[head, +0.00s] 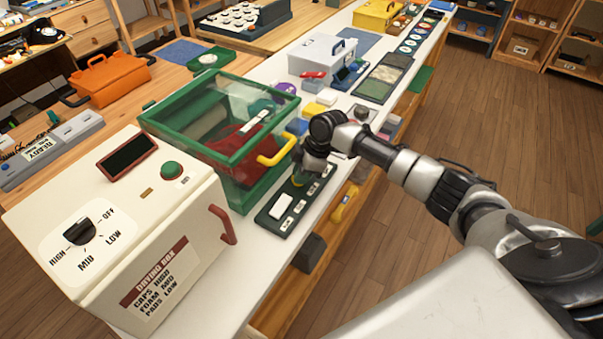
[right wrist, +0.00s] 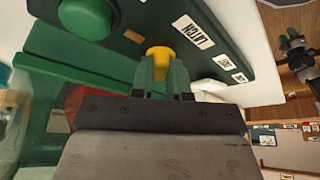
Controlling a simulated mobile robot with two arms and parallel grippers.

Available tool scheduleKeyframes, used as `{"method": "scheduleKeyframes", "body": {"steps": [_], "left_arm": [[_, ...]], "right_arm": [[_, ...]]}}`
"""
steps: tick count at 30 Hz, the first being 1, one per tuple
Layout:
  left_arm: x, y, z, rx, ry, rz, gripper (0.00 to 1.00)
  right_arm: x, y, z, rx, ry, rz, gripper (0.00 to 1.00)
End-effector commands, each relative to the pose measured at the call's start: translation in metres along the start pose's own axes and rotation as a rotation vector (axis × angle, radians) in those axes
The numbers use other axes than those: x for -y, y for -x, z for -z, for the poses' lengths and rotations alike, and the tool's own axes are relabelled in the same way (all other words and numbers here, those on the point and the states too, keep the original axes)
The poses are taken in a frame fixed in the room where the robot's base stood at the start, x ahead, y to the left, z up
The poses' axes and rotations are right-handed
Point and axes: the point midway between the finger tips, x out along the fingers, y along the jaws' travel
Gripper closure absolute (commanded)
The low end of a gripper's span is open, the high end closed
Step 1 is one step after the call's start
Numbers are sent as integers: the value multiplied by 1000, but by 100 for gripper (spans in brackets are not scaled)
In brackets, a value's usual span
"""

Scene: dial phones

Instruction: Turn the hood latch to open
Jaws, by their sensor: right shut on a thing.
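The hood (head: 195,165) is a green-framed clear box on the white counter, its lid down, with dark red cloth inside. A yellow handle (head: 277,150) is on its front. A dark green panel (head: 268,215) with several white labels lies in front of it. In the right wrist view, a label (right wrist: 193,32) on the panel reads LATCH. Beside it is the yellow latch knob (right wrist: 158,51). My right gripper (head: 299,178) reaches down to the panel and is shut on this knob, which its fingers (right wrist: 162,78) partly hide.
A cream drying box (head: 120,225) with a dial and red handle stands left of the panel. A white box (head: 322,54) and small blocks (head: 313,110) stand farther back. A green button (right wrist: 85,15) is near the knob.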

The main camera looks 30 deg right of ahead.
Motion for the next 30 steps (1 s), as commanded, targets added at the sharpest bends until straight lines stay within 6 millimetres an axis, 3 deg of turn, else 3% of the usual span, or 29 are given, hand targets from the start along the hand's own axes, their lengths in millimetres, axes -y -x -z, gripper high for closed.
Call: {"method": "scheduleKeyframes", "body": {"steps": [6, 7, 12, 22, 30], "left_arm": [[0, 0, 0, 0, 0, 0, 57], [0, 0, 0, 0, 0, 0, 57], [0, 0, 0, 0, 0, 0, 57], [0, -1, 0, 0, 0, 0, 57], [0, -7, -1, 0, 0, 0, 57]], "right_arm": [[0, 0, 0, 1, -1, 0, 100], [0, 0, 0, 1, -1, 0, 81], [0, 0, 0, 1, -1, 0, 58], [-1, 5, -1, 0, -1, -2, 58], [-1, 53, -1, 1, 1, -5, 58]]}}
